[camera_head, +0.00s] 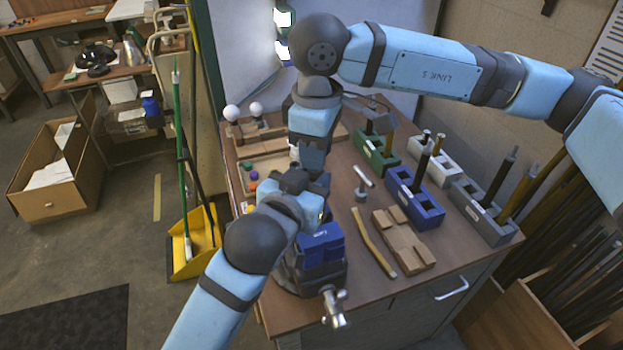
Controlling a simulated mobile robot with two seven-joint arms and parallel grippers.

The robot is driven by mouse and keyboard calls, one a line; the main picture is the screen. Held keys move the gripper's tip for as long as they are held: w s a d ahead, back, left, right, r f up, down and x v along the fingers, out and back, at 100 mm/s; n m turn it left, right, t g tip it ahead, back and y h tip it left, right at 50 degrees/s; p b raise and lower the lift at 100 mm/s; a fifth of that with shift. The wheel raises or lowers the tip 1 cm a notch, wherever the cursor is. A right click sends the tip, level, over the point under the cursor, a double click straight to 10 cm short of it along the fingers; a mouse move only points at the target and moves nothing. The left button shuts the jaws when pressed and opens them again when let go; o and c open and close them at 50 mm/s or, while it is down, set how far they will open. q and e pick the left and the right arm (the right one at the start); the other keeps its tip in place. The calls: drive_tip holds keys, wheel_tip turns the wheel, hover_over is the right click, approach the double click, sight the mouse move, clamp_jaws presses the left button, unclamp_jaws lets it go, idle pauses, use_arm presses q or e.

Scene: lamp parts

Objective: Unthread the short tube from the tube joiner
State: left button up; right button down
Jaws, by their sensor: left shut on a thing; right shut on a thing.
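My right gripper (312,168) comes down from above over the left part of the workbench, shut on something. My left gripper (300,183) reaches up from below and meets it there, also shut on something. The two grippers overlap in the picture, so the parts between their fingers are mostly hidden. A small pale piece (293,152) shows beside the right gripper; I cannot tell whether it is the short tube. I cannot make out the tube joiner or how the two parts sit together.
A blue vise (322,245) stands just below the grippers at the bench's front. Blue (415,208), green (376,150), white (434,160) and grey (480,212) holders with rods stand to the right. A wooden block (403,243) and yellowish tube (374,254) lie in front.

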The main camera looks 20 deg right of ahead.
drive_tip(key=shift+r, duration=0.75)
drive_tip(key=shift+r, duration=0.75)
use_arm(q)
drive_tip(key=o, duration=1)
